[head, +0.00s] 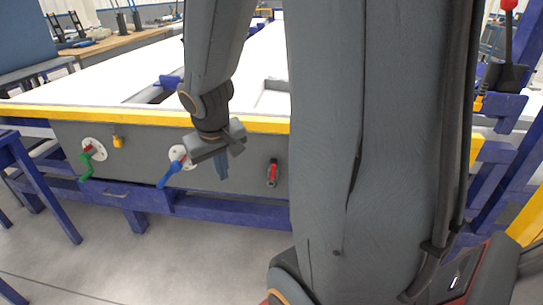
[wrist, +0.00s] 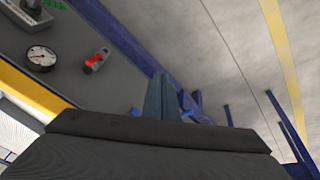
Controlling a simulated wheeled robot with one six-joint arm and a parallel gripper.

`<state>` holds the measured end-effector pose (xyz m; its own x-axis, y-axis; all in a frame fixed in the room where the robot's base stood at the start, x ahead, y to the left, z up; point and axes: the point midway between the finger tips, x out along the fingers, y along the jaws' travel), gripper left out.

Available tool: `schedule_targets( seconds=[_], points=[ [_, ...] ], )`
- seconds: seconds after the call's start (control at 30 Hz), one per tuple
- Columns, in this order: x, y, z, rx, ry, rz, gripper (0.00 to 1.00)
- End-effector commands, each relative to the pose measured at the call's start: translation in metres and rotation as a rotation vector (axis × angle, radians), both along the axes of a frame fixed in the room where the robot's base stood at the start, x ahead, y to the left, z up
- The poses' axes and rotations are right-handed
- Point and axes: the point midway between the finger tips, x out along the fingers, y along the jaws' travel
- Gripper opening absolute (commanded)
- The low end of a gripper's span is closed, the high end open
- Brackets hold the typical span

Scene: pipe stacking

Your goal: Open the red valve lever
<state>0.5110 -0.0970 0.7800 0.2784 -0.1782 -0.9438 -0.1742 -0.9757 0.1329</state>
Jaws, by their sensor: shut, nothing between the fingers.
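The red valve lever (head: 272,172) is on the grey front panel of the table, right of my gripper in the head view. It looks roughly upright there, on a small dark fitting. In the wrist view the red lever (wrist: 95,61) shows at upper left, apart from the fingers. My gripper (head: 222,172) is in front of the panel, between the blue lever and the red lever, with its fingers pointing down. In the wrist view the fingers of my gripper (wrist: 162,98) are together and hold nothing. The palm hides the lower part of that view.
A blue lever (head: 170,173) and a green lever (head: 87,165) are on the panel to the left, with a small yellow fitting (head: 118,141) near the green one. A round gauge (wrist: 42,58) shows in the wrist view. A yellow edge (head: 100,112) runs above the panel; a blue rail (head: 240,211) runs below.

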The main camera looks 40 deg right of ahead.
Motion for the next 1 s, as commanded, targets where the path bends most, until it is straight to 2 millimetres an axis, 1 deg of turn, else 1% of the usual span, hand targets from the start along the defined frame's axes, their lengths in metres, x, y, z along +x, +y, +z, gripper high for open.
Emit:
schedule_targets(
  seconds=[0.03,0.13,0.17,0.2,0.23,0.33,0.4,0.5,0.6,0.7,0.8,0.9,1.0],
  points=[
    [0.004,-0.03,0.004,-0.003,-0.023,-0.049,0.0],
    [0.013,-0.081,0.001,0.004,-0.089,-0.119,0.0],
    [0.014,-0.095,0.0,0.009,-0.106,-0.138,0.0],
    [0.015,-0.114,-0.002,0.02,-0.131,-0.163,0.0],
    [0.015,-0.127,-0.004,0.031,-0.149,-0.181,0.0],
    [0.008,-0.169,-0.012,0.079,-0.207,-0.24,0.0],
    [-0.002,-0.194,-0.018,0.124,-0.246,-0.279,0.0],
    [-0.021,-0.223,-0.027,0.203,-0.299,-0.335,0.0],
    [-0.041,-0.243,-0.034,0.288,-0.346,-0.383,0.0],
    [-0.059,-0.254,-0.039,0.364,-0.384,-0.421,0.0],
    [-0.071,-0.259,-0.042,0.419,-0.409,-0.446,0.0],
    [-0.077,-0.26,-0.045,0.45,-0.422,-0.458,0.0],
    [-0.076,-0.26,-0.05,0.462,-0.427,-0.461,0.0]
  ],
)
